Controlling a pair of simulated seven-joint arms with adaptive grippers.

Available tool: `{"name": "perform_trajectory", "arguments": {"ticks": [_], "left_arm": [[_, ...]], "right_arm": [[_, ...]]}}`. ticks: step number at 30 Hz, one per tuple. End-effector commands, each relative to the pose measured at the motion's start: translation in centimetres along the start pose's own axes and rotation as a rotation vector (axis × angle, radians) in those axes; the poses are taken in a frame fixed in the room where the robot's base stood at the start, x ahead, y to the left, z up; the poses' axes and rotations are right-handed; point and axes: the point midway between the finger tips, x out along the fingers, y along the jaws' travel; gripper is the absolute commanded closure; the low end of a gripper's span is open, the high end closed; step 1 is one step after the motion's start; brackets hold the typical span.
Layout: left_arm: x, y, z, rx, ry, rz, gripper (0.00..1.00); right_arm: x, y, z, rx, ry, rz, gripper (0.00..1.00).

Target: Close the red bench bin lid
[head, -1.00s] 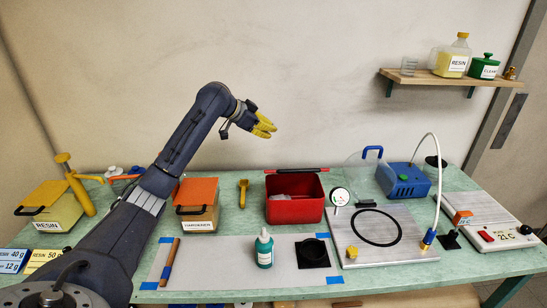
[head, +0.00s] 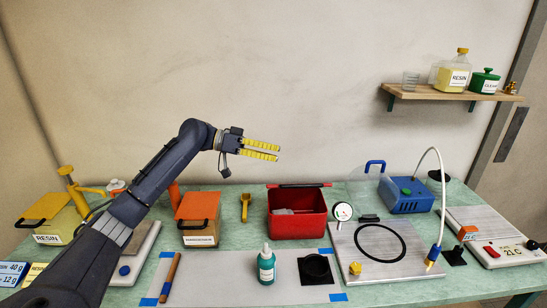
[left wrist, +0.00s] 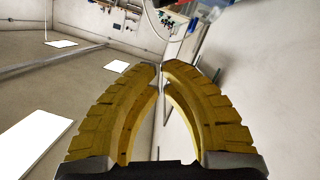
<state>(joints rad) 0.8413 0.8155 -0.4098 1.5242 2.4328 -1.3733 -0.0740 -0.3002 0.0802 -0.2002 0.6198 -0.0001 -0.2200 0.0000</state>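The red bench bin (head: 297,227) stands open at the back middle of the bench, with something pale inside. Its lid (head: 299,185) shows as a thin, dark-ended red strip along the bin's back edge, seen nearly edge-on. My left gripper (head: 279,152) is in the air above and behind the bin, a little to its left, touching nothing. Its yellow fingers point right in the head view. In the left wrist view their tips (left wrist: 160,68) nearly meet with nothing between them. My right gripper is not in view.
Left of the bin are a yellow brush (head: 245,207) and the hardener box (head: 198,222). In front are a teal bottle (head: 266,268) and a black square piece (head: 316,269). A blue pump (head: 406,195) and a metal plate (head: 350,262) are to the right.

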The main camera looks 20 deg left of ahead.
Motion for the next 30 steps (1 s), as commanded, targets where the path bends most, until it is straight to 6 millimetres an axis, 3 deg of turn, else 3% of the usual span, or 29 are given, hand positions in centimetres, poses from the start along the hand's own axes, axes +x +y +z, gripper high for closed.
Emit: {"name": "perform_trajectory", "arguments": {"ticks": [13,21,30], "left_arm": [[7.9,0.1,0.0,0.0,-0.001,0.002,1.0],[8.4,-0.1,3.0,-0.001,-0.001,-0.001,1.0],[8.6,-0.1,4.0,0.0,-0.001,-0.002,1.0]], "right_arm": [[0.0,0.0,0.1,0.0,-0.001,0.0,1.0],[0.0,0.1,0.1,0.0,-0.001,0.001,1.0],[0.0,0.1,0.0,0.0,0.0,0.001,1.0]]}}
